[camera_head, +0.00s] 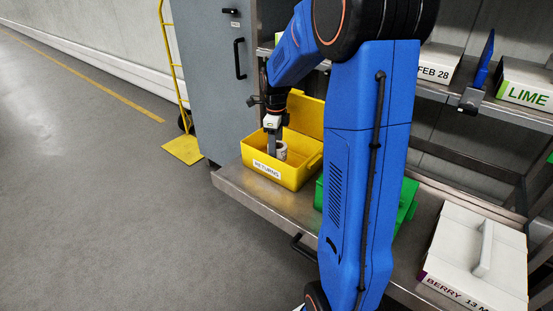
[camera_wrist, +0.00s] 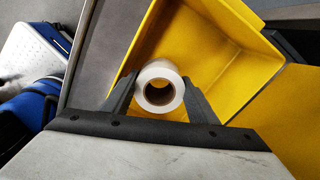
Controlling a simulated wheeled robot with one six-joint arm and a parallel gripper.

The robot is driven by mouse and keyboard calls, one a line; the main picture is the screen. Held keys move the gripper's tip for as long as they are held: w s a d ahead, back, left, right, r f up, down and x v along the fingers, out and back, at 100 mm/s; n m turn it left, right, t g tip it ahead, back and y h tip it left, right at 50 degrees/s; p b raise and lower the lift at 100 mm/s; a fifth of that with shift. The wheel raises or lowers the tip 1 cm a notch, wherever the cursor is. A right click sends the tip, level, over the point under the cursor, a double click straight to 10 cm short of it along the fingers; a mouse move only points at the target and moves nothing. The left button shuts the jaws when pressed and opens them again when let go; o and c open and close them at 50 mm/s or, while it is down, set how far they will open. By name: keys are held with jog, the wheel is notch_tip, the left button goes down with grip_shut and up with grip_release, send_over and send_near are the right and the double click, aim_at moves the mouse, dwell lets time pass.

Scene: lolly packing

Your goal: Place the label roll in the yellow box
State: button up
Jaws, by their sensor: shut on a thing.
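The label roll (camera_wrist: 143,79) is a white ring with a brown core. My gripper (camera_wrist: 159,92) is shut on it, one finger on each side. In the head view my gripper (camera_head: 272,145) points down into the yellow box (camera_head: 297,177), and the label roll (camera_head: 281,151) shows between the box walls. The yellow box is open, with its lid raised at the back and a "RETURNS" label on its front. It fills much of the wrist view (camera_wrist: 262,85). I cannot tell whether the roll touches the box floor.
The box stands on a metal bench (camera_head: 262,196). A green container (camera_head: 406,203) is partly hidden behind my arm. A white "BERRY" box (camera_head: 463,262) is at the right. Shelves hold a "FEB 28" box (camera_head: 440,66) and a "LIME" box (camera_head: 524,88). A grey cabinet (camera_head: 214,95) stands at the left.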

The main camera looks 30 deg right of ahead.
notch_tip(320, 180, down, 5)
jog(key=shift+r, duration=0.15)
jog(key=shift+d+f, duration=0.2)
jog(key=shift+f, duration=0.05)
jog(key=shift+f, duration=0.15)
jog(key=o, duration=0.8)
jog(key=shift+o, duration=0.2)
notch_tip(320, 180, up, 8)
dwell(0.4)
